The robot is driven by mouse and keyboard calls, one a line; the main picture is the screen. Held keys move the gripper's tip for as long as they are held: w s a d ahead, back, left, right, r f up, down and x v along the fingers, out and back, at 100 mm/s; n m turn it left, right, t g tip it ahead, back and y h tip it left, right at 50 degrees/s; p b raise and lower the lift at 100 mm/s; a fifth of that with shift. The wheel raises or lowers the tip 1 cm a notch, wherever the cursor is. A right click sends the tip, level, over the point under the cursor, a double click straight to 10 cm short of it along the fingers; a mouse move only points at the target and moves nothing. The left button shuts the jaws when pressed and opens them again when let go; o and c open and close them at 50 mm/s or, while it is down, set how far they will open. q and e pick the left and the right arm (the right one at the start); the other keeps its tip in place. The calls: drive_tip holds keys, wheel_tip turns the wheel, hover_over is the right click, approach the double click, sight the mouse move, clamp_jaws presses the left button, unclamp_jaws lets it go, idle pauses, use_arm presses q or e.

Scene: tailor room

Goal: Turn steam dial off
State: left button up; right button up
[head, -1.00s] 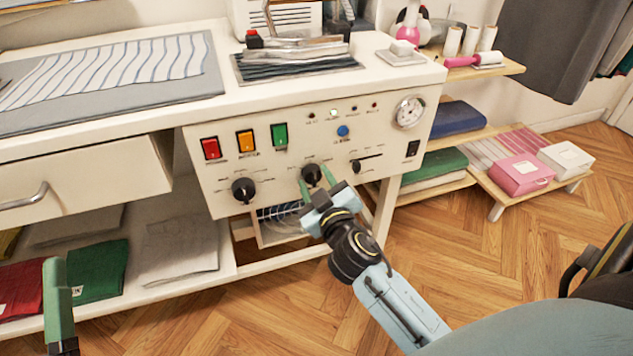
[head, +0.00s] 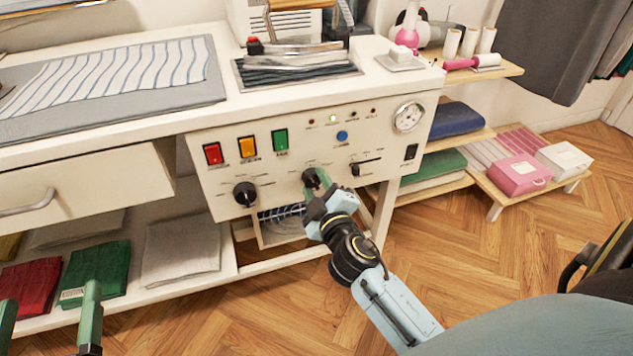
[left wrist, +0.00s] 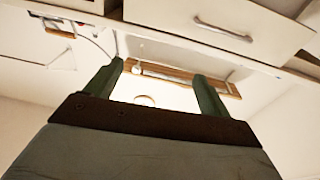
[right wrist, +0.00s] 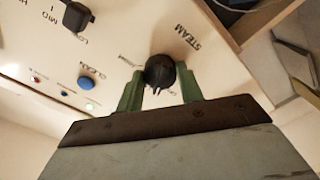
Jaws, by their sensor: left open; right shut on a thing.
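The steam dial (head: 310,180) is a round black knob on the white front panel (head: 225,180), right of a similar black knob (head: 244,194). In the right wrist view the dial (right wrist: 160,72) sits beside the printed word STEAM. My right gripper (head: 316,187) is shut on the dial, with one green finger on each side of it. Its fingers (right wrist: 160,92) also show in the right wrist view. I cannot tell exactly which mark the dial points to. My left gripper (head: 48,300) is open and empty at the lower left, away from the panel.
Red (head: 213,153), orange (head: 248,147) and green (head: 280,139) switches, a blue button (head: 342,135), a slider (head: 366,164) and a gauge (head: 408,117) share the panel. A drawer (head: 90,180) is left of it. Folded cloths lie on the shelf below.

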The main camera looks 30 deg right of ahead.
drive_tip(key=n+p, duration=0.1)
drive_tip(key=n, duration=0.4)
drive_tip(key=shift+r, duration=0.1)
use_arm(q)
wheel_tip(320, 180, down, 8)
drive_tip(key=s+a+g+y, duration=0.1)
drive_tip(key=a+g+y, duration=0.1)
drive_tip(key=g, duration=0.3)
drive_tip(key=shift+s+f+g+p, duration=0.2)
drive_tip(key=shift+s+g+p, duration=0.05)
drive_tip(key=shift+g+p, duration=0.2)
use_arm(e)
drive_tip(key=shift+n, duration=1.2)
use_arm(q)
drive_tip(key=shift+f, duration=0.1)
use_arm(e)
drive_tip(key=o, duration=1)
use_arm(q)
wheel_tip(320, 180, up, 11)
drive_tip(key=w+d+t+h+b, duration=0.1)
drive_tip(key=d+t+h+b, duration=0.1)
drive_tip(key=t, duration=0.5)
drive_tip(key=shift+d+f+h+b, duration=0.15)
drive_tip(key=shift+f+h+b, duration=0.05)
drive_tip(key=shift+h+b, duration=0.2)
use_arm(e)
drive_tip(key=shift+v, duration=6.75)
